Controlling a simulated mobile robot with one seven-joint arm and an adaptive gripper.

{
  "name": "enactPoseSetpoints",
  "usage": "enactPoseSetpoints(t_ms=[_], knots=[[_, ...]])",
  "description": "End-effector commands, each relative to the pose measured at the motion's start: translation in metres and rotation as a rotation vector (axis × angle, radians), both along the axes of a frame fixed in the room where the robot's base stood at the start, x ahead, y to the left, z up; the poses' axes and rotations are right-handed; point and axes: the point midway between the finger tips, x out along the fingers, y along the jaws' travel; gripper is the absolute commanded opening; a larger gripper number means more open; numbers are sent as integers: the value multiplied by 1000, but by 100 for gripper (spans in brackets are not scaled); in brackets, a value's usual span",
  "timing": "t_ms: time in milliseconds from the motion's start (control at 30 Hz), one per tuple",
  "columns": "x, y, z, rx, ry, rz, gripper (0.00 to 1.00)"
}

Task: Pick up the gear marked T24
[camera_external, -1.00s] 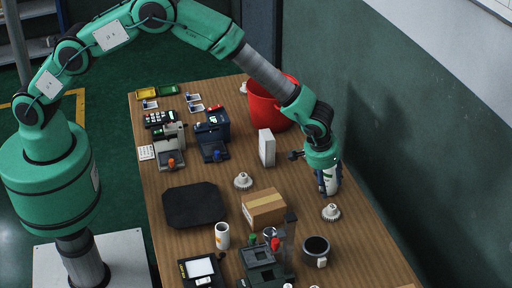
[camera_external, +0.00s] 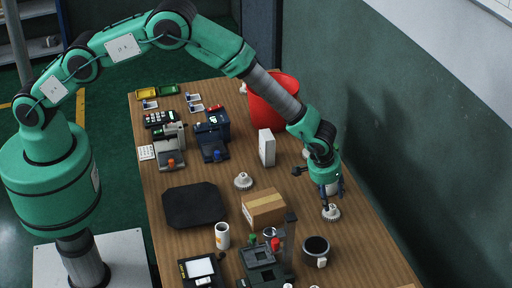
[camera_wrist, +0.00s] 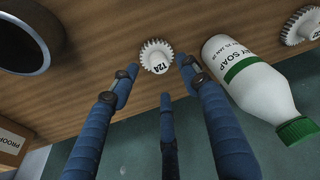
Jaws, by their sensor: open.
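In the external view a gear (camera_external: 331,214) sits right below my gripper (camera_external: 333,193). In the wrist view my gripper (camera_wrist: 157,70) is open, its blue fingers spread to either side of the gear, with a third finger below. The gear shows between the fingertips, and nothing is held.
A white soap bottle (camera_wrist: 245,75) with a green cap is close right of the fingers. Another gear (camera_wrist: 300,25) lies beyond it. A dark mug (camera_external: 316,248), a cardboard box (camera_external: 264,208) and a gear (camera_external: 243,181) are on the table. The wall (camera_external: 400,150) is near on the right.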

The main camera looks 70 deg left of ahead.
Motion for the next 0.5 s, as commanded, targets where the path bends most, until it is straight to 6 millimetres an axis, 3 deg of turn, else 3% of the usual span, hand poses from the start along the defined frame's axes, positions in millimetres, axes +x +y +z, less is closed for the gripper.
enactPoseSetpoints(t_ms=[500], knots=[[12,3,-35,1,3,1,46]])
